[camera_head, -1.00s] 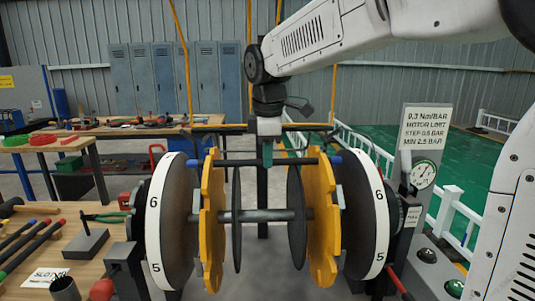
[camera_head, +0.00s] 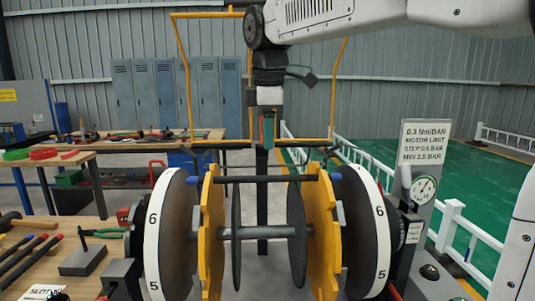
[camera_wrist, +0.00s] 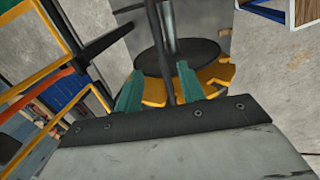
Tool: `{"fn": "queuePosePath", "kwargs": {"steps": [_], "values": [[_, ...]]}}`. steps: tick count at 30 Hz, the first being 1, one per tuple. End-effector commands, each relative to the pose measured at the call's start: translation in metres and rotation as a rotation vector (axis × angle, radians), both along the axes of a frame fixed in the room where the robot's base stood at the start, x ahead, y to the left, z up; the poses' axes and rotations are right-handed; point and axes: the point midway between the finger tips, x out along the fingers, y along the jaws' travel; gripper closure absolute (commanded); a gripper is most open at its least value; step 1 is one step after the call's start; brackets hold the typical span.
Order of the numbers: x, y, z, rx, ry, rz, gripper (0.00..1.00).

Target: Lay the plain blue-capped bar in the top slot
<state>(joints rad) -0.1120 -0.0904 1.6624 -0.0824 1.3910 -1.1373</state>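The dark bar with blue caps (camera_head: 265,179) lies level across the tops of the two yellow notched discs (camera_head: 211,225), with its blue ends beyond them. It appears to sit in the top slots; the slot bottoms are too small to see. My gripper (camera_head: 267,147) hangs above the bar's middle, apart from it. In the wrist view its teal fingers (camera_wrist: 160,87) are spread and empty, with the dark bar (camera_wrist: 160,45) showing between and beyond them.
White numbered wheels (camera_head: 155,220) flank the discs, with a grey shaft (camera_head: 265,232) below the bar. A gauge post with a sign (camera_head: 424,143) stands right. A wooden bench (camera_head: 75,272) at left holds more bars and a grey block.

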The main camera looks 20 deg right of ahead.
Motion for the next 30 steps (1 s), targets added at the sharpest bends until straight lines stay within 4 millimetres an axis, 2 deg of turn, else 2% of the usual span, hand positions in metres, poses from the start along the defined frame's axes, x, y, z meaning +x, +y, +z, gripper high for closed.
{"fn": "queuePosePath", "kwargs": {"steps": [3,10,14,17,20,24,27,30], "values": [[-0.002,0.001,0.015,0.001,-0.001,0.000,0.61],[-0.006,0.001,0.023,0.001,0.001,-0.005,0.61],[-0.030,-0.005,0.013,0.022,0.000,-0.097,0.61],[-0.072,-0.014,-0.009,0.060,0.000,-0.269,0.61],[-0.128,-0.024,-0.045,0.108,0.005,-0.501,0.61],[-0.200,-0.033,-0.104,0.171,0.009,-0.824,0.61],[-0.240,-0.035,-0.143,0.205,0.014,-1.012,0.61],[-0.266,-0.036,-0.172,0.226,0.018,-1.145,0.61]]}}
